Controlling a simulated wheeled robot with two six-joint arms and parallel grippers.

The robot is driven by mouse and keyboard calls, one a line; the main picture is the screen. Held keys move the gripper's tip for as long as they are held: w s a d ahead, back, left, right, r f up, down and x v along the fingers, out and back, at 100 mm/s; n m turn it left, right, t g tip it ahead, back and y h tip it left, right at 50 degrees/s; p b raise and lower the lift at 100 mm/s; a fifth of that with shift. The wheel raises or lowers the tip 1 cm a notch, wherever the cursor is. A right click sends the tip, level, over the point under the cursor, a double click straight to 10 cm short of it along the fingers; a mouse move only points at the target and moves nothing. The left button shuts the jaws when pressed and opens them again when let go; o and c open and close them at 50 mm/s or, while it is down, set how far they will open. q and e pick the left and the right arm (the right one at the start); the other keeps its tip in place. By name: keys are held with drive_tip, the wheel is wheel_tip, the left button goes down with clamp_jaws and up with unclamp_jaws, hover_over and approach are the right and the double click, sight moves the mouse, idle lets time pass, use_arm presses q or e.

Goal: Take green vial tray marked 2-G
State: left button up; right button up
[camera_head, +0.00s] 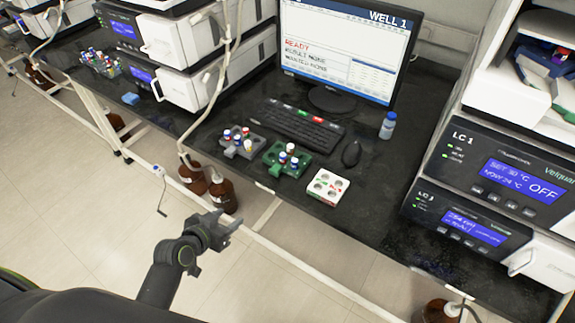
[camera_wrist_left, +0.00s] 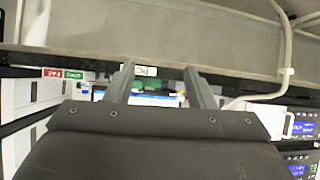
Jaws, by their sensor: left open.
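The green vial tray (camera_head: 271,157) stands on the black bench in front of the keyboard and holds several vials with white, blue and red caps. Its marking is too small to read. My left gripper (camera_head: 227,222) is beyond the bench's front edge, lower left of the tray in the head view and clear of it. Its two fingers also show in the left wrist view (camera_wrist_left: 158,75), apart with nothing between them. My right gripper is in no view.
A grey vial tray (camera_head: 230,150) stands left of the green one, and a white block with round wells (camera_head: 328,187) stands to its right. Brown bottles (camera_head: 223,195) stand below the bench.

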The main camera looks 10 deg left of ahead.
use_arm(q)
wheel_tip(320, 180, up, 7)
drive_tip(key=w+d+m+t+h, duration=0.1)
drive_tip(key=d+t+h, duration=0.1)
approach(273, 173)
drive_tip(key=w, duration=0.1)
drive_tip(key=w+f, duration=0.1)
drive_tip(key=w+d, duration=0.1)
drive_tip(key=shift+w+f+m, duration=0.2)
drive_tip(key=shift+f+m, duration=0.1)
drive_tip(key=shift+f, duration=0.05)
drive_tip(key=shift+r+p+x, duration=0.1)
drive_tip(key=shift+p+x, duration=0.25)
drive_tip(key=shift+x, duration=0.8)
drive_tip(key=shift+r+p+x, duration=0.15)
drive_tip(key=shift+p+x, duration=0.15)
drive_tip(key=shift+x, duration=0.8)
drive_tip(key=shift+w+d+f, duration=0.2)
drive_tip(key=shift+w+d, duration=0.05)
drive_tip(key=shift+w, duration=0.15)
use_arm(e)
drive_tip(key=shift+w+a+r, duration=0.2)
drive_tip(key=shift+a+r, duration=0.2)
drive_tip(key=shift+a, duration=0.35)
use_arm(q)
drive_tip(key=c, duration=1)
